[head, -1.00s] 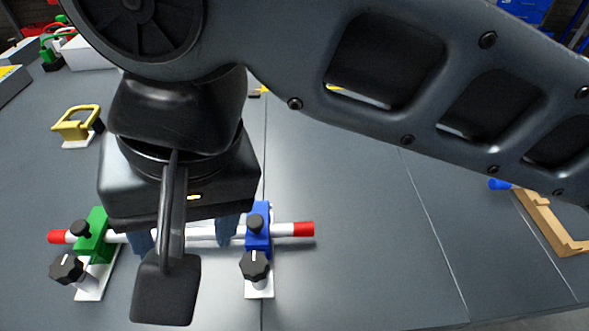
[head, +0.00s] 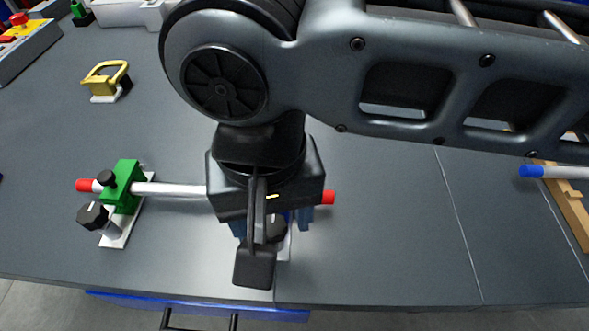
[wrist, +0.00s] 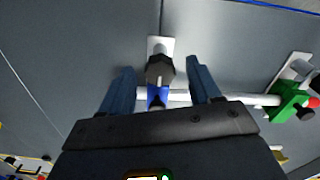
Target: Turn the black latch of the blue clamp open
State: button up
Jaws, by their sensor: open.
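The blue clamp (wrist: 158,97) sits on a white base plate (wrist: 160,44) around the white rod, and shows between my fingers in the wrist view. Its black latch (wrist: 160,68) is a faceted knob beside the blue body, toward the plate's far end in that view. My gripper (wrist: 158,75) is open, with one blue finger on each side of the clamp and latch; contact cannot be told. In the head view my gripper (head: 272,228) hides most of the clamp, and part of the latch (head: 278,230) shows behind it.
A green clamp (head: 124,185) with a black knob (head: 92,215) holds the rod's (head: 175,189) left end. A yellow-handled part (head: 105,78) stands farther back. A wooden rack (head: 562,200) with a blue-tipped rod (head: 545,172) is at right. The table's front edge is close.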

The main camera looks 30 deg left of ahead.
jog(key=shift+f, duration=0.15)
jog(key=shift+c, duration=0.4)
jog(key=c, duration=1)
jog(key=shift+o, duration=0.2)
